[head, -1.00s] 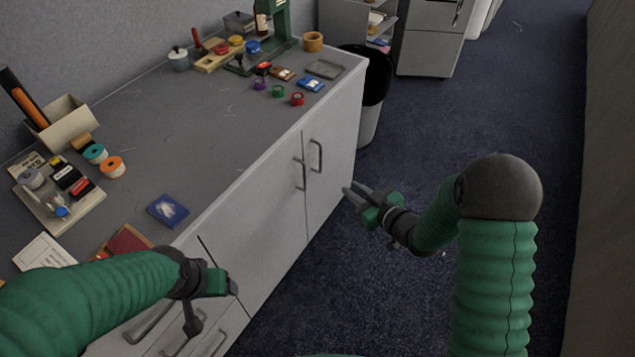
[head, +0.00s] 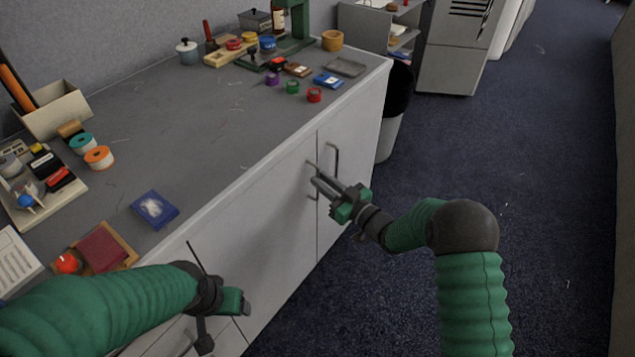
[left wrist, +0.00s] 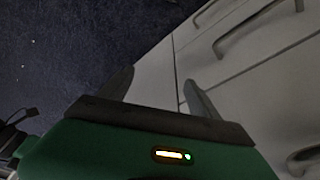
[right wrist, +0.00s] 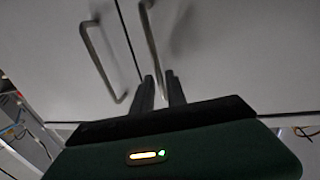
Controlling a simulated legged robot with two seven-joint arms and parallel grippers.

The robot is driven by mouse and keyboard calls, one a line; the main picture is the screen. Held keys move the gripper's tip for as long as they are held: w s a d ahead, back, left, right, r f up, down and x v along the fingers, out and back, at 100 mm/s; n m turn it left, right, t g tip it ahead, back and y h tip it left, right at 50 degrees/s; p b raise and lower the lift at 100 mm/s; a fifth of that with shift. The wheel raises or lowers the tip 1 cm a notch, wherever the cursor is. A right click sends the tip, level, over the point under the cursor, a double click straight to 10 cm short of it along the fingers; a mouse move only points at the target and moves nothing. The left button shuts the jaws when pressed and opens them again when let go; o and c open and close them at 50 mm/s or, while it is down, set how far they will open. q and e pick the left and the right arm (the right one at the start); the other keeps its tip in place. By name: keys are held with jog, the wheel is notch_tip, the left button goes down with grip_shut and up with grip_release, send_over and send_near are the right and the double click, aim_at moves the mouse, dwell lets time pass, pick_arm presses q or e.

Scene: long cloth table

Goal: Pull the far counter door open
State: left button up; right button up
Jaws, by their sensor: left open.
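Two pale door fronts meet at a seam at the counter's far end. The far door (head: 345,200) has a bar handle (head: 335,160) right of the seam and is closed. The door on its left (head: 270,210) is also closed and has its own handle (head: 310,165). My right gripper (head: 316,178) overlaps this left handle in the head view. In the right wrist view its fingers (right wrist: 161,92) are close together, with one handle (right wrist: 152,45) running between them; the other handle (right wrist: 100,60) is free. My left gripper (left wrist: 157,90) is open and empty beside the drawer fronts.
The grey countertop (head: 210,130) holds several small items, including a blue box (head: 155,208) near the front edge. A dark bin (head: 393,110) stands past the counter's far end. Blue carpet (head: 540,200) to the right is clear.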

jog(key=shift+x, duration=1.15)
grip_shut()
dwell(0.5)
